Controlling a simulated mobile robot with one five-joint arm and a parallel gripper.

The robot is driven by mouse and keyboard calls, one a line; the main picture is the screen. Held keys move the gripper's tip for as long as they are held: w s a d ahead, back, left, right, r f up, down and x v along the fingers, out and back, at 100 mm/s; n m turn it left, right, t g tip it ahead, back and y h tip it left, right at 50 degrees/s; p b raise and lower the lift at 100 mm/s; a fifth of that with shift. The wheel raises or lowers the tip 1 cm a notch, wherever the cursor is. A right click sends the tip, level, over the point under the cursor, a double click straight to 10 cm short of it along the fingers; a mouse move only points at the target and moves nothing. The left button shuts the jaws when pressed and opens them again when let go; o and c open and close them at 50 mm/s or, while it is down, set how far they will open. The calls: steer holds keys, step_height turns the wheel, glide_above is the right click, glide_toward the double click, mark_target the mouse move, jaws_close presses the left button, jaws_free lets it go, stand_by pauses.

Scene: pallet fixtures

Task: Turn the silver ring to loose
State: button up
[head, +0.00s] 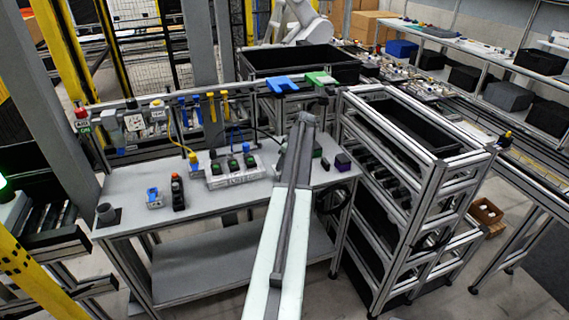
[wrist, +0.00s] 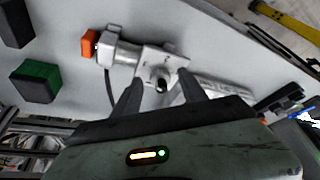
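In the wrist view a pale grey fixture (wrist: 152,60) has a plate with a short dark-centred round part and a cylinder running to the left. A silver ring-like collar (wrist: 104,47) sits on the cylinder's left end, beside an orange end piece (wrist: 88,43). I cannot tell for sure that this collar is the silver ring, and I read no loose mark. My gripper (wrist: 161,76) is open, its two dark fingers apart on either side of the plate's round part. Contact is unclear. In the head view my arm hides the fixture.
In the wrist view a green-topped block (wrist: 36,81) and a dark block (wrist: 14,24) lie left of the fixture. In the head view the grey workbench (head: 235,205) bears a box with green-lit switches (head: 235,170) and a purple block (head: 343,161). A shelf rack (head: 415,190) stands right.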

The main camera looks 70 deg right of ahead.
steer(key=p+v, duration=0.7)
steer(key=shift+s+r, duration=0.25)
steer(key=shift+r, duration=0.1)
steer(key=shift+w, duration=0.1)
